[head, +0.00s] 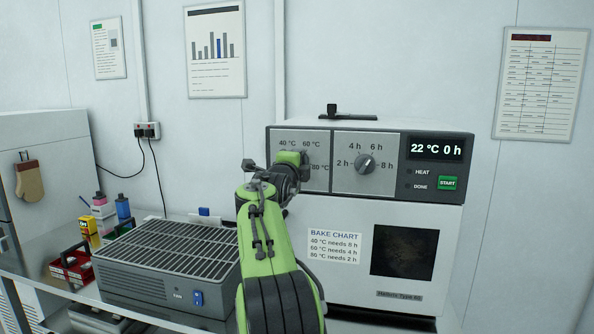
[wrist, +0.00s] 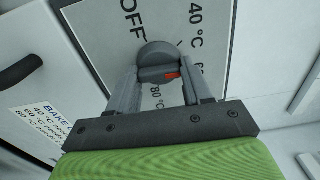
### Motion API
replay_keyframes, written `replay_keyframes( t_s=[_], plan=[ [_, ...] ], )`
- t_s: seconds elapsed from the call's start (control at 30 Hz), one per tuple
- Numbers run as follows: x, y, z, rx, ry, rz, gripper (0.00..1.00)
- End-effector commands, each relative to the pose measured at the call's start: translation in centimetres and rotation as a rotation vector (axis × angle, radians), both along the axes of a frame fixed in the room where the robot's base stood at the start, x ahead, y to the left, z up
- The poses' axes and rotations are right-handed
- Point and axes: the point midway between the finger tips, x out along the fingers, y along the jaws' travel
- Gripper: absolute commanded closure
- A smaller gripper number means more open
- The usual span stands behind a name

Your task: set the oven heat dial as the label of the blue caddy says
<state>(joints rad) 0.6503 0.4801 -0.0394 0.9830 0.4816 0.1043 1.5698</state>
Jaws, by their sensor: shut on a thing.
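The heat dial (wrist: 157,55) is a round grey knob on the oven panel. My gripper (wrist: 160,84) is shut on it, one finger on each side. Its red mark points right in the wrist view, towards a label partly hidden by a finger. OFF, 40 °C and 80 °C show around it. In the head view my gripper (head: 302,160) covers the heat dial. The oven (head: 340,215) display (head: 436,149) reads 22 °C 0 h. I cannot make out a blue caddy or its label.
Right of the heat dial is the time dial (head: 365,164), then the green START button (head: 447,183). A bake chart (head: 335,246) is on the oven's front. A grey slatted unit (head: 165,262) and a red caddy (head: 72,268) stand at left.

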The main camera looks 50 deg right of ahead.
Motion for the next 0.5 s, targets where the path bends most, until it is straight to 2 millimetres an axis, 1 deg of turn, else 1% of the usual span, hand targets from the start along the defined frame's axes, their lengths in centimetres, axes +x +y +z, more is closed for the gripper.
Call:
replay_keyframes(
  t_s=[0.2, 0.5],
  plan=[
    [-0.02, -0.04, -0.22, 0.078, -0.185, 0.000, 0.81],
    [-0.01, -0.04, -0.23, 0.166, -0.391, -0.001, 0.81]
  ],
)
